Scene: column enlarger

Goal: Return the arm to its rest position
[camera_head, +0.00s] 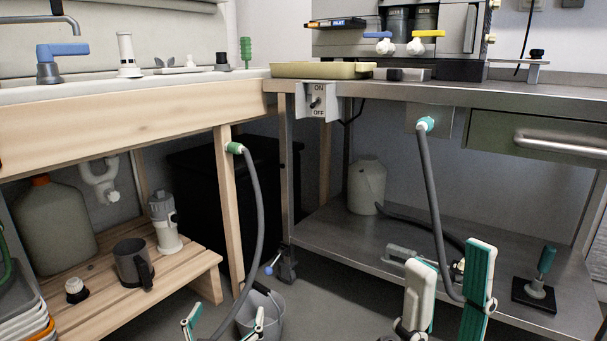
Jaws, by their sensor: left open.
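My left gripper (224,318) is at the bottom edge, left of centre. Its two fingertips are wide apart and nothing shows held between them. My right gripper (449,285) is at the bottom, right of centre, with its pale and green fingers raised and apart. A grey hose (435,200) hangs from a green fitting on the steel bench and passes behind the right gripper's fingers; whether it touches them I cannot tell. Most of both arms is out of the picture.
A wooden bench (130,130) with a lower slatted shelf is at left; a steel bench (480,104) with a lower shelf (340,233) is at right. Another grey hose (257,215) hangs near a grey bucket (271,312) on the floor. Some floor between the benches is clear.

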